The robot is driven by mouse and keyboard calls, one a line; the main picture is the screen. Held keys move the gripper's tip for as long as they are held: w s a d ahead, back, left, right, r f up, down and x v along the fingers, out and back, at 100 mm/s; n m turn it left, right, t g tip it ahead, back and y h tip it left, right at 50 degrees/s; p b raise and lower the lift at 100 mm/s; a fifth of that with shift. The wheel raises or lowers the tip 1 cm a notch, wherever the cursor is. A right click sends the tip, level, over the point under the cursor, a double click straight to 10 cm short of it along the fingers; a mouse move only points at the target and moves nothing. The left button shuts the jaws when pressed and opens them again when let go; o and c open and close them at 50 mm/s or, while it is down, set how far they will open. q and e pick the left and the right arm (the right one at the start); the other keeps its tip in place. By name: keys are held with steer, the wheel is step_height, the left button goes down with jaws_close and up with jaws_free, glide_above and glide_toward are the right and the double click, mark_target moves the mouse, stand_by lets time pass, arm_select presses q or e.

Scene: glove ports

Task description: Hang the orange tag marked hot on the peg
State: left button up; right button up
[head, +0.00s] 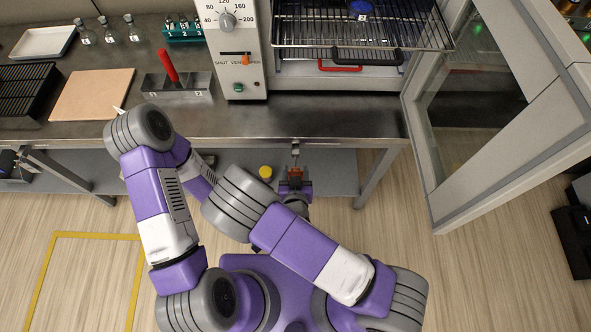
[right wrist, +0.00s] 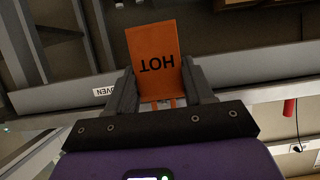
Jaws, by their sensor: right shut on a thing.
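The orange tag (right wrist: 155,45) reads HOT, upside down in the right wrist view. My right gripper (right wrist: 162,88) is shut on it, with a finger on each side. In the head view the right gripper (head: 295,186) is just below the bench's front edge, and only a small orange bit of the tag (head: 295,172) shows. A small metal peg (head: 296,150) shows at the bench edge right above the tag. I cannot tell whether tag and peg touch. My left gripper is hidden behind the arms.
The oven (head: 238,50) stands on the metal bench (head: 330,115), its glass door (head: 480,110) swung open to the right. A yellow object (head: 265,172) is on the lower shelf. An OVEN label (right wrist: 105,91) is on the bench edge.

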steer(key=shift+s, duration=0.2)
steer(key=s+b, duration=0.1)
steer(key=s, duration=0.6)
steer(key=shift+s, duration=0.15)
stand_by(1.2)
stand_by(0.7)
stand_by(0.5)
steer(key=shift+w+p, duration=0.3)
steer(key=shift+w, duration=1.95)
